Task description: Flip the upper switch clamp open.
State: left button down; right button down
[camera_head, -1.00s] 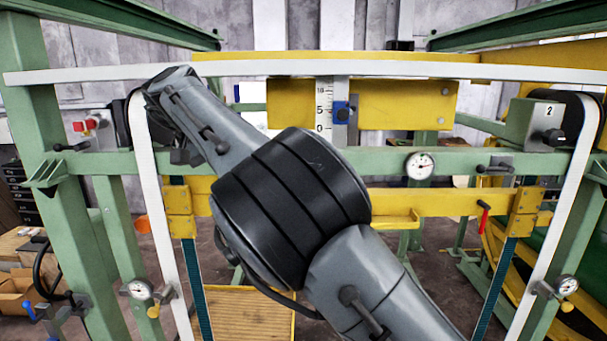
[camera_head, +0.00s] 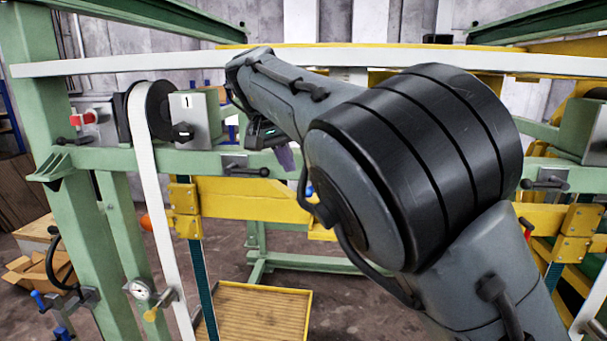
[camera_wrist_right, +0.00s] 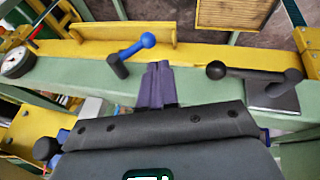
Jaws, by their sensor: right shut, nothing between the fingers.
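A clamp (camera_head: 245,168) with a black lever is on the green crossbeam, left of my right gripper; the lever (camera_wrist_right: 250,75) also shows in the wrist view. A second lever (camera_wrist_right: 137,46) with a blue ball end is on the same beam; the arm mostly hides it in the head view. A similar black clamp (camera_head: 545,183) is farther right. No label shows which is the upper switch clamp. My right gripper (camera_head: 285,158) is shut and empty. Its purple fingertips (camera_wrist_right: 157,70) are over the beam between the two levers, apparently touching neither. My left gripper is not in view.
A white band (camera_head: 155,190) runs over the roller (camera_head: 155,110) at the left. A red switch (camera_head: 85,118) is at the far left. A yellow bar (camera_head: 250,196) is below the beam. A round gauge (camera_wrist_right: 17,62) shows in the wrist view. My right arm covers the middle.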

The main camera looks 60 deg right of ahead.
jog(key=shift+s+d+f+p, duration=0.15)
jog(key=shift+s+d+f, duration=0.3)
jog(key=shift+f, duration=0.2)
jog(key=shift+s+d+f+p, duration=0.1)
jog(key=shift+s+d+f, duration=0.3)
jog(key=shift+f, duration=0.2)
jog(key=shift+s+d+f+p, duration=0.15)
jog(key=shift+s+d+f, duration=0.3)
jog(key=shift+f, duration=0.2)
